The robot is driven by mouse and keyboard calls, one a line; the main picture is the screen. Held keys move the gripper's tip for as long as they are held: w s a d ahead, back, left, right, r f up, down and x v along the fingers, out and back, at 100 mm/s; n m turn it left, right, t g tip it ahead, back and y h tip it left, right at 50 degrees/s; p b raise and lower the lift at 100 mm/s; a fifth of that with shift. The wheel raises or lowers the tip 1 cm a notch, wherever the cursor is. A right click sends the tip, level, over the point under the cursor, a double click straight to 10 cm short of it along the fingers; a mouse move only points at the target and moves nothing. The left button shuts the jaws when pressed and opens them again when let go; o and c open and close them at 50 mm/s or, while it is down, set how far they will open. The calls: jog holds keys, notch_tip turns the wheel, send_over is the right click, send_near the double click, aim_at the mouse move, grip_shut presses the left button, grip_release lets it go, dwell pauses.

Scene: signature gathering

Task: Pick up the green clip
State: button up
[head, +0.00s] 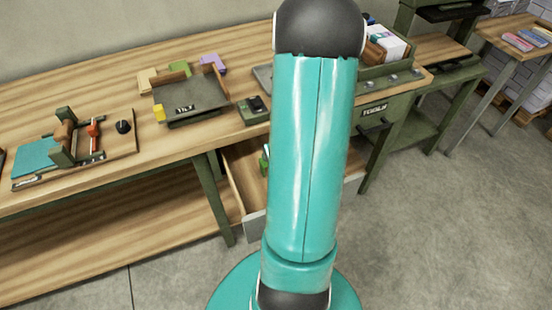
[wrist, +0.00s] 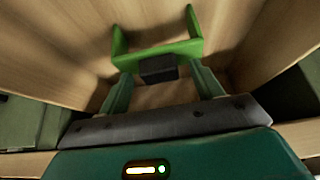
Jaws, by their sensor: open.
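The green clip (wrist: 180,50) is a bright green U-shaped piece in the wrist view, inside a wooden drawer (wrist: 60,50). Its two prongs point away from my gripper. My gripper (wrist: 160,72) is open, with one finger at each side of the clip's near bar; whether they touch it I cannot tell. A dark block shows at the middle of the bar, between the fingers. In the head view, a bit of green (head: 264,160) shows in the open drawer (head: 236,185) beside my arm. My arm hides the gripper there.
The drawer walls stand close around my gripper. Above the drawer is a wooden workbench (head: 90,85) with a grey tray (head: 190,97), a small green box (head: 252,110) and a press-like fixture (head: 70,140). Floor is clear at right.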

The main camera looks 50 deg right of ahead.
jog(key=c, duration=1.1)
jog(key=shift+r, duration=0.45)
